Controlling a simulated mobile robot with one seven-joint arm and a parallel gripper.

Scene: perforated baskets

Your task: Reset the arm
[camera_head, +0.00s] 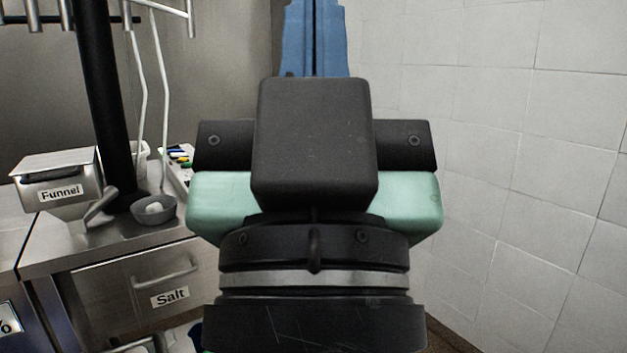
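My gripper (314,40) is in the middle of the head view, seen from behind, with its dark and mint-green body filling the centre. Two blue parts that look like its fingers point up past the top edge, close side by side. Their tips are cut off by the frame, so I cannot tell whether they are open or shut or hold anything. My wrist, with a black and silver ring, runs down to the bottom edge.
At left, a steel counter (60,245) carries a box labelled Funnel (62,182), a small grey bowl (154,208) and a black pole (100,90). Below is a drawer labelled Salt (160,280). A white tiled wall (540,150) stands at right.

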